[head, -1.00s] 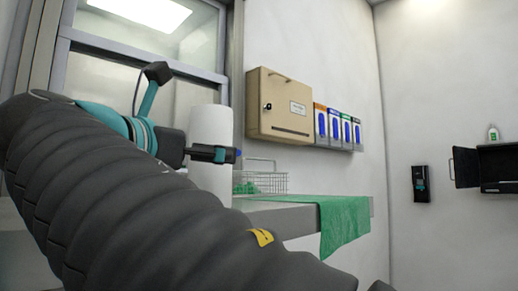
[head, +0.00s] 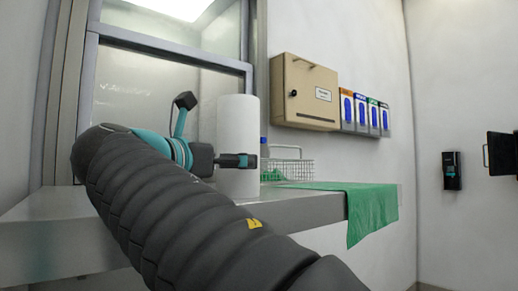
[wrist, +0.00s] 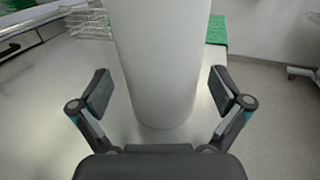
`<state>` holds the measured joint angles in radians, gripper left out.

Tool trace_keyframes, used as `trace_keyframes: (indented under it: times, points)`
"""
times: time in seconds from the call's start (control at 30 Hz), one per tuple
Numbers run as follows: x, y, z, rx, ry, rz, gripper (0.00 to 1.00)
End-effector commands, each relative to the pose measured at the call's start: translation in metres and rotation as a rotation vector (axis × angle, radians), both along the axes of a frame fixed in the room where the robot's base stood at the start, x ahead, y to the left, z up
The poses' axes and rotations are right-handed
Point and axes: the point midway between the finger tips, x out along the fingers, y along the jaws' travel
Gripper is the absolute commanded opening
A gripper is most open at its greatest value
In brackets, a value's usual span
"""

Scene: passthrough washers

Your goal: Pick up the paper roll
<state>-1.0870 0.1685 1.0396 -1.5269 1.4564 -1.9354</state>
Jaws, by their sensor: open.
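The paper roll (head: 238,125) is a tall white cylinder standing upright on the grey metal counter (head: 60,230). In the wrist view the roll (wrist: 160,65) stands between and a little ahead of the two spread fingers of my gripper (wrist: 160,93). A gap shows between each finger pad and the roll. In the head view my gripper (head: 238,160) is in front of the roll's lower half, with one finger crossing it. My gripper is open and holds nothing. The roll's top is outside the wrist view.
A wire basket (head: 300,170) and a blue-capped bottle (head: 264,148) stand behind the roll. A green cloth (head: 368,212) hangs over the counter's edge. A beige wall cabinet (head: 306,93) and several blue dispensers (head: 361,112) are on the wall. The counter's left part is clear.

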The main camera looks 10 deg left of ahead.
Motion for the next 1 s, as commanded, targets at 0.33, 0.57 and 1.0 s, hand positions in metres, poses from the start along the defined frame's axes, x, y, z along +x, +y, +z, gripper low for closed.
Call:
trace_keyframes:
  times: [0.33, 0.57, 1.0]
  points:
    - [0.031, -0.013, -0.001, -0.001, 0.0, 0.0, 1.0]
    - [0.031, -0.012, -0.001, -0.001, 0.0, 0.0, 0.9]
    - [0.03, -0.013, 0.001, 0.0, -0.001, 0.001, 0.35]
